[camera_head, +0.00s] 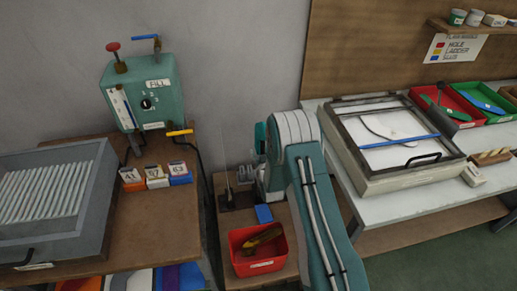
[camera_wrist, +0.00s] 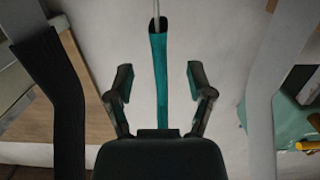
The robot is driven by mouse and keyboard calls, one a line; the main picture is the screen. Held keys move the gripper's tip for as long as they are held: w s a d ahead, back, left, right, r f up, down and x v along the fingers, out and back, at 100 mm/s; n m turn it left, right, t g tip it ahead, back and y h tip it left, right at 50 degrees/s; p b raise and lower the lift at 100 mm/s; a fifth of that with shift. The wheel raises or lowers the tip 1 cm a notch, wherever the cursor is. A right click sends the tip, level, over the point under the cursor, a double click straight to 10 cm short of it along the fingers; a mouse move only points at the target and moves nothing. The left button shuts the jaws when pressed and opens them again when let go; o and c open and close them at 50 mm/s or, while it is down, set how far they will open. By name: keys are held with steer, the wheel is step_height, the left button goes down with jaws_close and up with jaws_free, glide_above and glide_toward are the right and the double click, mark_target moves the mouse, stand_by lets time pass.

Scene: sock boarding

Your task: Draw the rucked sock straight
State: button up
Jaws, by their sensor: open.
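In the wrist view a narrow teal strip (camera_wrist: 159,80), which looks like the sock, runs lengthwise between the fingers of my gripper (camera_wrist: 160,84). A thin pale rod (camera_wrist: 156,8) comes out of its far end. My gripper is open, with one finger on each side of the strip and a visible gap on both sides. The strip's near end is hidden by the gripper body. I cannot make out any rucks. In the head view my arm hides the gripper, and I cannot pick out the sock there.
A red bin (camera_head: 288,244) stands on the low table beside my arm. A teal machine with knobs (camera_head: 142,92) and a grey tray of white rods (camera_head: 75,243) are at left. A framed case (camera_head: 362,172) stands on the right bench, with red (camera_head: 452,119) and green trays behind.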

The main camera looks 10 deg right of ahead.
steer(key=shift+s, duration=2.6)
